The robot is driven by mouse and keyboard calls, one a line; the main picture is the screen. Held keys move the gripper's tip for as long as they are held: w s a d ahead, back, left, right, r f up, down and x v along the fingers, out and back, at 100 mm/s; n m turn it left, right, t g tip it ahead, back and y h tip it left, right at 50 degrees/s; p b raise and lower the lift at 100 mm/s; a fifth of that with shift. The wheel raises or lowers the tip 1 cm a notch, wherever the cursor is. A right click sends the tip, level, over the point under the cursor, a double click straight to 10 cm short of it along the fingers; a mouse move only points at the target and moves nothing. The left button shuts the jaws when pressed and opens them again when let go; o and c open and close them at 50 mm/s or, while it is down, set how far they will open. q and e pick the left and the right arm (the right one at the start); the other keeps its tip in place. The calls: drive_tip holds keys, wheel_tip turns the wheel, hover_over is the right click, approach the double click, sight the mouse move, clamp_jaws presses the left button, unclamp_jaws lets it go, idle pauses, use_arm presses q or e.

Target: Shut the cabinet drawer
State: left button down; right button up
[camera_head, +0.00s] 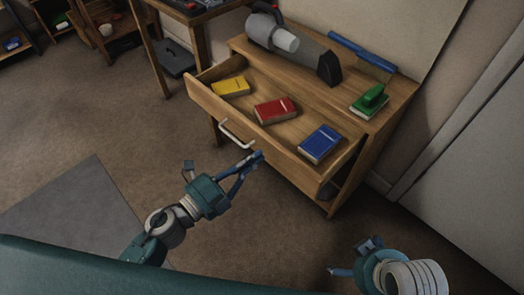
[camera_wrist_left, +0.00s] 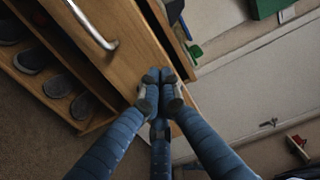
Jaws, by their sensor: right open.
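The wooden cabinet drawer (camera_head: 240,112) is pulled out, with its front toward me. Yellow (camera_head: 231,87), red (camera_head: 276,111) and blue (camera_head: 320,144) books lie in it. Its metal handle (camera_head: 236,134) also shows in the left wrist view (camera_wrist_left: 92,26). My left gripper (camera_head: 257,158) is at the drawer front, just right of the handle. In the left wrist view its fingertips (camera_wrist_left: 160,76) are together with nothing between them, over the drawer's front edge; contact is unclear. My right gripper (camera_head: 345,270) is open and low at the bottom right, away from the drawer.
A wooden table stands behind left. A white door (camera_head: 475,150) is at the right. The floor before the drawer is clear.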

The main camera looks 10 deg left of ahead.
use_arm(q)
drive_tip(key=shift+x, duration=1.45)
